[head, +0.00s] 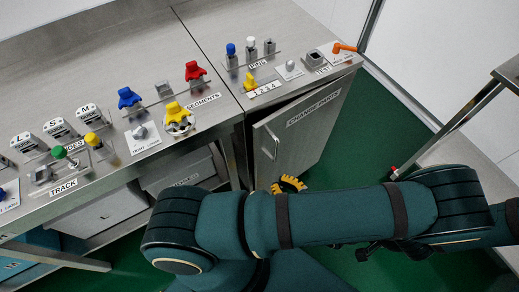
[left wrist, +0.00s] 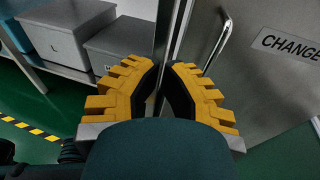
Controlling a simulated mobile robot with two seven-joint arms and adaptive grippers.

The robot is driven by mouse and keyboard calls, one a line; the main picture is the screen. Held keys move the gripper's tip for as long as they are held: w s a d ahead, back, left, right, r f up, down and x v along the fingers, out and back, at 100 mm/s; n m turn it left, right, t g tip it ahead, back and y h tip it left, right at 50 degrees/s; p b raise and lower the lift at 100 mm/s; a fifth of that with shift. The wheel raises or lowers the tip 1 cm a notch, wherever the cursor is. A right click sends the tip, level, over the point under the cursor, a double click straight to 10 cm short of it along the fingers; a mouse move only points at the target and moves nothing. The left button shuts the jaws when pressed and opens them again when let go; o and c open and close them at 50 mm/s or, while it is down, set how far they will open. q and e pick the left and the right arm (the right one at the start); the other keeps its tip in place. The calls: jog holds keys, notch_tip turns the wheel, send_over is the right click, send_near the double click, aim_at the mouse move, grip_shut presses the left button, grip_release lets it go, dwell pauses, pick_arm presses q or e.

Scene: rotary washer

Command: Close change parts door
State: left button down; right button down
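The change parts door (head: 312,125) is a grey metal cabinet door labelled "CHANGE PARTS", with a vertical bar handle (head: 269,141). It stands slightly ajar, with a dark gap along its top edge. In the left wrist view the door (left wrist: 265,85) fills the right side and its handle (left wrist: 218,45) is just right of the fingers. My left gripper (head: 289,184) is low in front of the door, mostly hidden by my arm. In the left wrist view the yellow fingers of my left gripper (left wrist: 161,66) have their tips close together, with nothing held. My right gripper is not seen.
A steel counter (head: 160,30) carries coloured knobs and labelled blocks above the door. Grey bins (head: 110,212) sit on a shelf left of the cabinet. A steel table (head: 510,72) stands at the right. Green floor (head: 395,110) is clear beside the cabinet.

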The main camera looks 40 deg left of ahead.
pick_arm(q)
jog(key=w+a+t, duration=0.1)
jog(key=w+a, duration=0.1)
jog(key=a, duration=0.2)
jog(key=w+a+m+t, duration=0.1)
jog(key=w+a, duration=0.1)
jog(key=a, duration=0.2)
jog(key=w+a+r+y, duration=0.1)
jog(key=w+a, duration=0.1)
jog(key=a, duration=0.2)
jog(key=shift+a+r+t+b, duration=0.1)
jog(key=shift+a+t+b, duration=0.1)
jog(key=shift+t+b, duration=0.2)
jog(key=x, duration=0.3)
jog(key=p+x, duration=0.1)
jog(key=x, duration=0.2)
jog(key=shift+d+r, duration=0.1)
jog(key=shift+r, duration=0.1)
